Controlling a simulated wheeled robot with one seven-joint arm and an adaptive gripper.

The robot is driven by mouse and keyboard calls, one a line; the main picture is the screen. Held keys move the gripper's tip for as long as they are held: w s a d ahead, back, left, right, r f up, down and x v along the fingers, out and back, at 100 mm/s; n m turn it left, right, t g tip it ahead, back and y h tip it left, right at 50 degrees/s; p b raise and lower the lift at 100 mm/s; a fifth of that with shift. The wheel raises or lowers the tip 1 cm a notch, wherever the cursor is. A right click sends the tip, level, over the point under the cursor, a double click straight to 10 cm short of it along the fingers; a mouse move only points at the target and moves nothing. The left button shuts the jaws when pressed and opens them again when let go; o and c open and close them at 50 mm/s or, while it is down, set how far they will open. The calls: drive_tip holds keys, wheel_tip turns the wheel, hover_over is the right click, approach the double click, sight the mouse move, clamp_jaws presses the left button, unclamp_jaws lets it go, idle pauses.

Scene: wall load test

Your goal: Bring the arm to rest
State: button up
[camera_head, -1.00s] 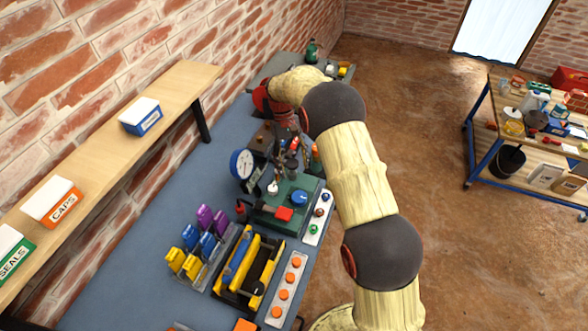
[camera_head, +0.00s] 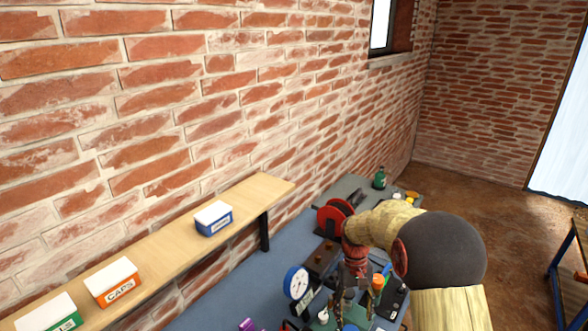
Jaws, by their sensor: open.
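My arm comes in from the lower right, with pale wood-like links and dark round joints. It reaches over the blue-grey bench (camera_head: 235,294) beside the brick wall. Its red wrist points down, and my gripper (camera_head: 347,303) hangs below it among the bench tools. The gripper is open, and I see nothing held in it. Its fingertips are small and partly lost among dark parts, so I cannot tell whether they touch anything. A round blue-rimmed gauge (camera_head: 296,282) stands just left of the gripper.
A wooden shelf (camera_head: 165,252) with blue, orange and green labelled boxes runs along the wall. A red reel (camera_head: 334,216) and a green bottle (camera_head: 379,178) stand farther back on the bench. Another table (camera_head: 560,270) is at the right edge, with open brown floor (camera_head: 480,188) between.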

drive_tip(key=s+r+t+b, duration=0.2)
drive_tip(key=s+r+t, duration=0.2)
drive_tip(key=s+r, duration=0.5)
drive_tip(key=s+d+r+m+t+b, duration=0.1)
drive_tip(key=s+r+t+b, duration=0.2)
drive_tip(key=s+r, duration=0.7)
drive_tip(key=s+t, duration=0.1)
drive_tip(key=s, duration=0.7)
drive_tip(key=shift+s+t, duration=0.3)
drive_tip(key=shift+t, duration=0.1)
drive_tip(key=shift+c, duration=0.4)
